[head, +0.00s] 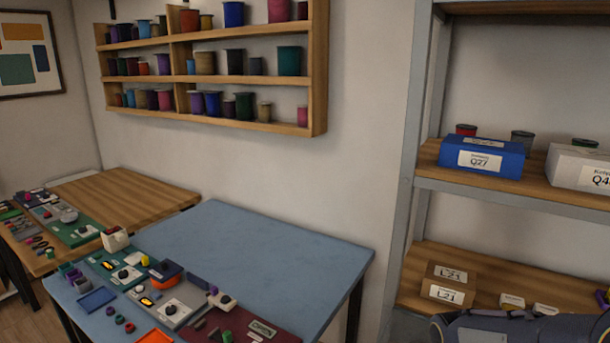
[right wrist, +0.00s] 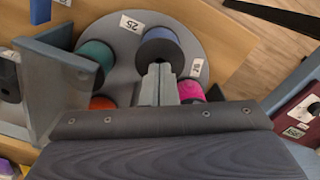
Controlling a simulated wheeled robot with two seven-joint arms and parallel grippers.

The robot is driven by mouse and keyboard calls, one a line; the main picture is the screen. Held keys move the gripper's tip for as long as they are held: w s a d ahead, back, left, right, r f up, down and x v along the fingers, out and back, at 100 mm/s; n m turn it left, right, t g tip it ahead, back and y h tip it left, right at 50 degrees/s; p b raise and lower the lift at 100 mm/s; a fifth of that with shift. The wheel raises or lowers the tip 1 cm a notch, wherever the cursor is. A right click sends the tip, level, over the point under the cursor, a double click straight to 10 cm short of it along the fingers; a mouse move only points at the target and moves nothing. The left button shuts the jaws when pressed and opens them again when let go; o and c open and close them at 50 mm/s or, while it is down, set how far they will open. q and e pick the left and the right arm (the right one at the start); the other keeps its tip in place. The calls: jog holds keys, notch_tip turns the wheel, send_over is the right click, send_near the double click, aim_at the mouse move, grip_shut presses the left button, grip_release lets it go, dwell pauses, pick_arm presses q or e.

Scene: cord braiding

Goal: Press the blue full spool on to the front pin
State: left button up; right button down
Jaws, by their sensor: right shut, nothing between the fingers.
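In the right wrist view a blue spool (right wrist: 160,42) with a dark round end sits on a round grey plate (right wrist: 190,28). My right gripper (right wrist: 159,70) is shut and empty, its fingertips together right at the near side of the blue spool. I cannot tell whether they touch it. No bare pin shows; whether one is under the blue spool is hidden. In the head view part of my right arm shows at the bottom right, without its gripper. My left gripper is in neither view.
Around the plate stand a teal spool (right wrist: 97,58), a pink spool (right wrist: 190,90) and a partly hidden orange-red spool (right wrist: 102,102). A grey upright panel (right wrist: 52,88) stands left of them. The blue table (head: 270,248) has free room at its back right.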

jog(key=shift+f+b, duration=0.75)
jog(key=shift+f, duration=0.25)
jog(key=shift+r, duration=0.15)
notch_tip(320, 180, up, 8)
jog(key=p, duration=0.7)
jog(key=s+a+r+t+y, duration=0.2)
jog(key=s+r, duration=0.3)
jog(key=s, duration=0.3)
jog(key=s+a+r+m+t+y, duration=0.1)
jog(key=s+a+r+t, duration=0.1)
jog(key=s+r, duration=0.3)
jog(key=s+t, duration=0.1)
jog(key=s, duration=0.3)
jog(key=shift+r+t+y, duration=0.25)
jog(key=shift+t+y, duration=0.05)
jog(key=shift+y, duration=0.1)
